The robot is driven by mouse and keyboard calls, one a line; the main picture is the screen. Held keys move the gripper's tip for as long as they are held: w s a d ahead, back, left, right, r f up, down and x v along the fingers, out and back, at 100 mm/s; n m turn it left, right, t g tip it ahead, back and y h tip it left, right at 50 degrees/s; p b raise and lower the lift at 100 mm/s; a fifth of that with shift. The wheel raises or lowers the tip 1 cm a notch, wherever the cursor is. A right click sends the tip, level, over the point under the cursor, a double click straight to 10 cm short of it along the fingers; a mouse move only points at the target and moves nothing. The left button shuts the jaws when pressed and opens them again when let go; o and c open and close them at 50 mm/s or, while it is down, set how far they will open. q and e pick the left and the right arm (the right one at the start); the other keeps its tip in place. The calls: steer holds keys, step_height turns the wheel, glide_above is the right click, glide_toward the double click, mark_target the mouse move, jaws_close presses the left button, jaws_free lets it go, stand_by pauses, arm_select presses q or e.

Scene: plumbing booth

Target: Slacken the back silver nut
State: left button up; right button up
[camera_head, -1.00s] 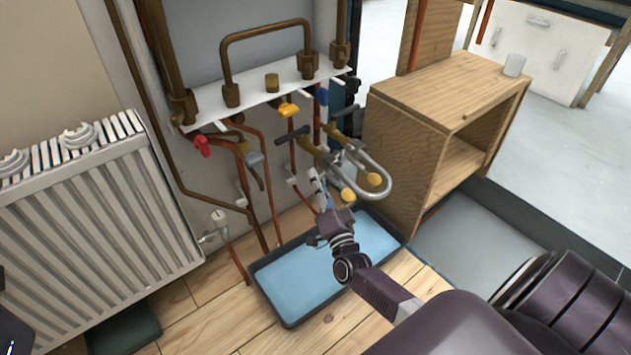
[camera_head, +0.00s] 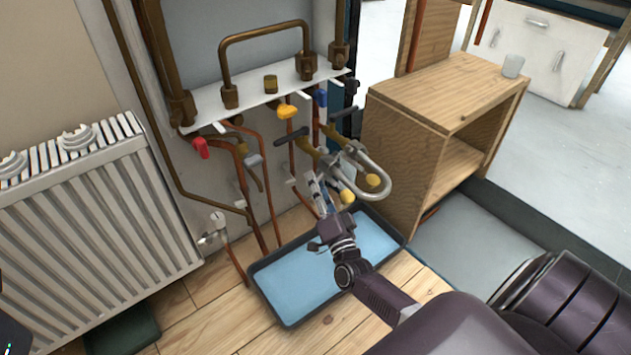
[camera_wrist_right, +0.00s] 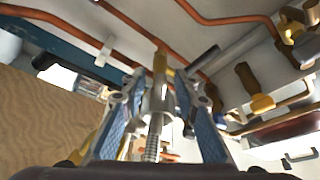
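A silver braided hose (camera_head: 387,184) bends in a loop below the right end of the pipe board. Its ends meet brass valves, and the silver nuts there are too small to tell apart in the head view. My right gripper (camera_head: 317,187) is beside the hose ends, above the blue tray. In the right wrist view, its two blue-padded fingers (camera_wrist_right: 158,100) stand on either side of a silver nut (camera_wrist_right: 158,98) with the braided hose (camera_wrist_right: 153,137) below it. Narrow gaps seem to show beside the nut, so the fingers look open around it. My left gripper is out of view.
A white board (camera_head: 262,94) carries brass fittings and copper pipes. A blue tray (camera_head: 290,318) lies on the floor below. A wooden cabinet (camera_head: 440,95) stands close on the right, and a white radiator (camera_head: 95,225) on the left. Red (camera_head: 201,147) and yellow (camera_head: 288,111) valve handles stick out nearby.

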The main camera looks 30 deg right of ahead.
steer(key=v, duration=1.1)
